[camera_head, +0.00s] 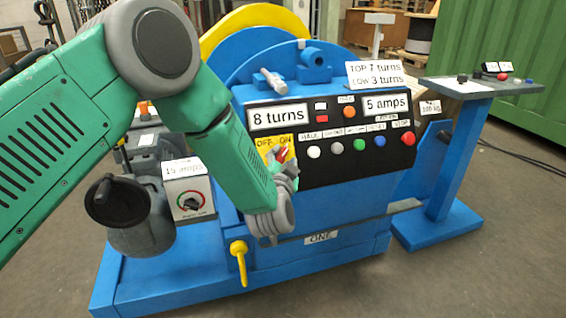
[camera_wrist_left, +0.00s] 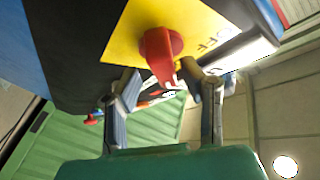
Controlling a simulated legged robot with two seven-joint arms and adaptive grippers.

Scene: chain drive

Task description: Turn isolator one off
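The isolator is a red rotary handle (camera_head: 282,153) on a yellow plate (camera_head: 262,143) marked OFF and ON, at the left end of the black control panel. In the left wrist view the red handle (camera_wrist_left: 162,45) stands out from the yellow plate (camera_wrist_left: 190,18), its narrow end pointing toward the gripper. My left gripper (camera_head: 284,164) is at the handle; its two fingers (camera_wrist_left: 165,88) are spread, with the handle's end between or just in front of them. I cannot tell whether they touch it. My forearm hides part of the plate's surroundings. My right gripper is not in view.
The black panel (camera_head: 340,172) carries several coloured buttons to the right of the isolator. A yellow lever (camera_head: 239,262) hangs below on the blue machine, left of the ONE label (camera_head: 321,237). A 15 amps box (camera_head: 189,195) stands left. A blue pedestal (camera_head: 455,165) stands right.

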